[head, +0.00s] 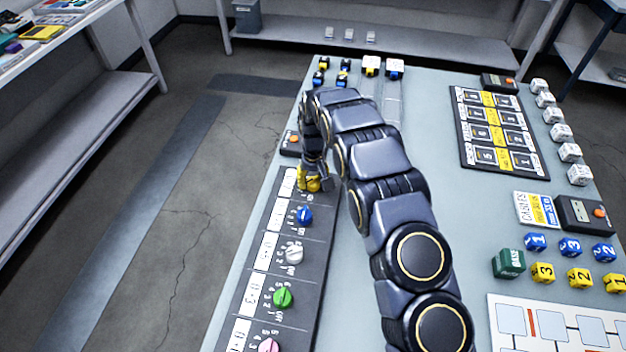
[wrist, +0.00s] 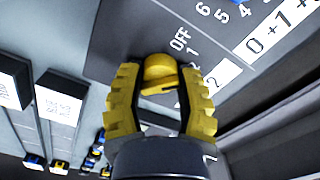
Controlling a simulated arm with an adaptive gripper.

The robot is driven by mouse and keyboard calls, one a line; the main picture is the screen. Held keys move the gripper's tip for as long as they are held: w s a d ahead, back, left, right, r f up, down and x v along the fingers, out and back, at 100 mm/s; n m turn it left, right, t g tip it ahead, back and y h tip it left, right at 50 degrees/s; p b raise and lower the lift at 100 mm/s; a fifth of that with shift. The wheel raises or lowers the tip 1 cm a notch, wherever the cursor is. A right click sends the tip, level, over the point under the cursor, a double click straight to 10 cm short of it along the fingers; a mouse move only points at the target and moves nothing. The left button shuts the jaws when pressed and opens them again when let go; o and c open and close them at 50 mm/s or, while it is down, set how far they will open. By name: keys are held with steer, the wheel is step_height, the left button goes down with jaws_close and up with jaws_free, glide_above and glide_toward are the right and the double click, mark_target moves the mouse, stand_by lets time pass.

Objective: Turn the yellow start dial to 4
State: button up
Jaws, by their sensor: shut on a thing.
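The yellow start dial (wrist: 158,72) sits on the dark dial panel (head: 262,240), at the panel's far end in the head view. My gripper (head: 312,180) reaches down over it, and its yellow fingers hide most of the dial there. In the wrist view my gripper (wrist: 160,100) has one finger on each side of the dial and is shut on it. The marks OFF, 1 and 2 show beside the dial. The mark 4 and the dial's exact setting cannot be told.
Blue (head: 304,215), white (head: 293,253), green (head: 283,298) and pink (head: 268,345) dials line the same panel, close to the yellow one. Number cubes (head: 543,272) and a card board (head: 497,130) lie on the right of the table. A small box with an orange button (head: 290,143) stands beyond the panel.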

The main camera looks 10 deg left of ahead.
mark_target(313, 179)
steer(key=m, duration=1.1)
steer(key=shift+m, duration=2.1)
steer(key=o, duration=1.1)
steer(key=shift+r, duration=0.1)
step_height(313, 179, up, 12)
steer(key=shift+f, duration=0.15)
